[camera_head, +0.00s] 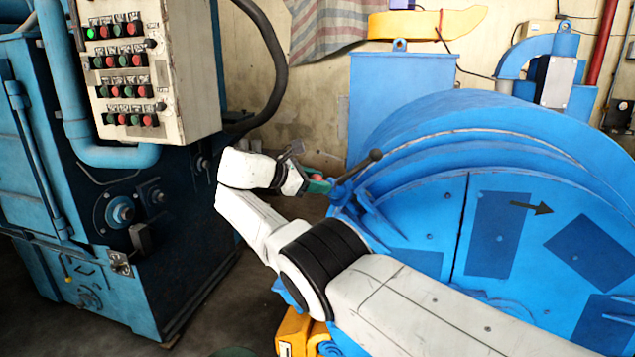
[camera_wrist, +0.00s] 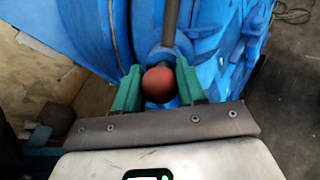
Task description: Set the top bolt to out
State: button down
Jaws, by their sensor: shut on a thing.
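A red ball knob (camera_wrist: 158,84) sits between the two green fingers of my gripper (camera_wrist: 160,92) in the wrist view. My gripper is shut on this knob, which I take to be the top bolt's. A grey rod (camera_wrist: 170,25) runs away just beyond the knob; how the two join is hidden. In the head view my gripper (camera_head: 318,184) is at the left edge of the blue drum machine (camera_head: 430,190), beside a lever with a dark ball end (camera_head: 375,154). The bolt's body is mostly hidden there by my gripper and the machine's edge.
A blue cabinet (camera_head: 100,220) with a button panel (camera_head: 125,75) stands at the left of the head view. A yellow part (camera_head: 293,332) sits low by the machine. My white arm crosses in front of the machine. Dark floor lies open between cabinet and machine.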

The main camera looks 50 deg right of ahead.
jog(key=shift+r, duration=0.2)
jog(key=c, duration=0.7)
grip_release()
jog(key=shift+f, duration=0.15)
jog(key=b+v, duration=0.2)
jog(key=v, duration=0.8)
jog(key=shift+a, duration=0.35)
